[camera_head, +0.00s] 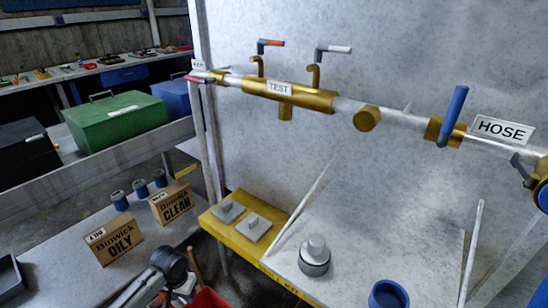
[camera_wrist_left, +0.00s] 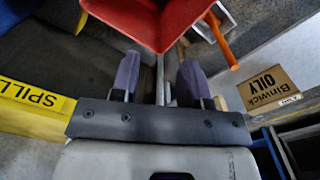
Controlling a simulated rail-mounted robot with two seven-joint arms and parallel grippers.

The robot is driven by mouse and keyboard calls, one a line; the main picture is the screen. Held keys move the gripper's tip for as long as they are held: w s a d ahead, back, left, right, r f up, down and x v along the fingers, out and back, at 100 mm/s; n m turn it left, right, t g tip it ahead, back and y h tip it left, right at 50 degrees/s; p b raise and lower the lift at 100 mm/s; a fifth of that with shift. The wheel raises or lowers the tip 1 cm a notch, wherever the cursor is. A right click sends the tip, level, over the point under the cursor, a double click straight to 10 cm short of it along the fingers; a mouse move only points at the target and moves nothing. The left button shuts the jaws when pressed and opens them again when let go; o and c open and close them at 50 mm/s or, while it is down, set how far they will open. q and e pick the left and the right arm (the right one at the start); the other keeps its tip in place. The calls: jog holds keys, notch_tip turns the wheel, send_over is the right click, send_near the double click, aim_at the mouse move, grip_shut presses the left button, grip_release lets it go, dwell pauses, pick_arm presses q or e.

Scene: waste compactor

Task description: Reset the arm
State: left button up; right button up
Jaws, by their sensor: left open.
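My left arm (camera_head: 150,278) comes in at the bottom of the head view, left of centre, low beside the end of the grey bench. In the left wrist view my left gripper (camera_wrist_left: 158,82) has its two purple-grey fingers apart, with nothing held between them. A red bin-like thing (camera_wrist_left: 155,22) lies just beyond the fingertips, and its red edge (camera_head: 208,300) shows in the head view. I cannot tell whether the fingers touch it. My right gripper is in neither view.
Boxes marked OILY (camera_head: 117,242) and CLEAN (camera_head: 172,203) stand on the left bench near small blue cups (camera_head: 140,188). A yellow ledge (camera_head: 222,222) borders the white panel with the brass TEST pipe (camera_head: 290,94). A wooden handle (camera_head: 195,262) rises near my arm.

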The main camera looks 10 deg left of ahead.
pick_arm(q)
jog(key=w+d+r+m+t+y, duration=0.1)
jog(key=w+d+r+m+t, duration=0.15)
jog(key=r, duration=0.45)
jog(key=w+d+r+m+t+y, duration=0.1)
jog(key=w+d+r+m+t, duration=0.1)
jog(key=r+t, duration=0.3)
jog(key=s+d+r+t+h+p, duration=0.15)
jog(key=s+d+r+p, duration=0.35)
jog(key=r, duration=0.5)
jog(key=s+d+f+n+g+p, duration=0.15)
jog(key=s+p, duration=0.35)
jog(key=s, duration=0.6)
jog(key=s+d+f+g+p, duration=0.15)
jog(key=s+p, duration=0.25)
jog(key=s, duration=0.7)
jog(key=s+f+n+g+p, duration=0.1)
jog(key=s+g+p, duration=0.3)
jog(key=s, duration=0.7)
notch_tip(320, 180, up, 37)
jog(key=t+p, duration=0.1)
jog(key=p, duration=3.6)
jog(key=shift+d+t+h+p, duration=0.15)
jog(key=shift+t+h+p, duration=0.15)
jog(key=shift+h+p, duration=0.05)
jog(key=shift+w+r, duration=0.1)
